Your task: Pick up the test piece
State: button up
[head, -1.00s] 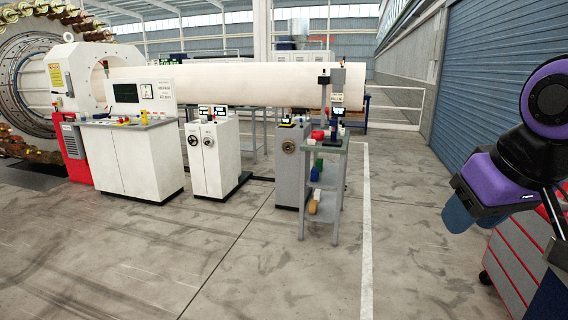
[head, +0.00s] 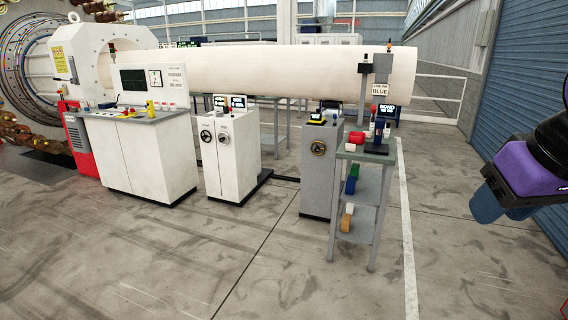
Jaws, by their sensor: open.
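I cannot tell which object is the test piece. Small coloured pieces are on a grey shelf stand (head: 369,232) right of centre in the head view. A red piece (head: 356,138) lies on its top. My gripper (head: 486,206), purple with blue fingers, hangs at the right edge, far from the stand in the picture and holding nothing visible.
A grey cabinet with a handwheel (head: 320,180) stands left of the stand. White cabinets (head: 230,165) and a control console (head: 145,160) are further left. A large white tube (head: 270,72) runs behind. The concrete floor in front (head: 280,280) is clear.

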aim_at(349, 147)
jog(key=i, duration=1.95)
jog(key=i+j+z, duration=0.15)
jog(key=i, duration=0.6)
jog(key=i+j+z, duration=0.15)
jog(key=i, duration=0.6)
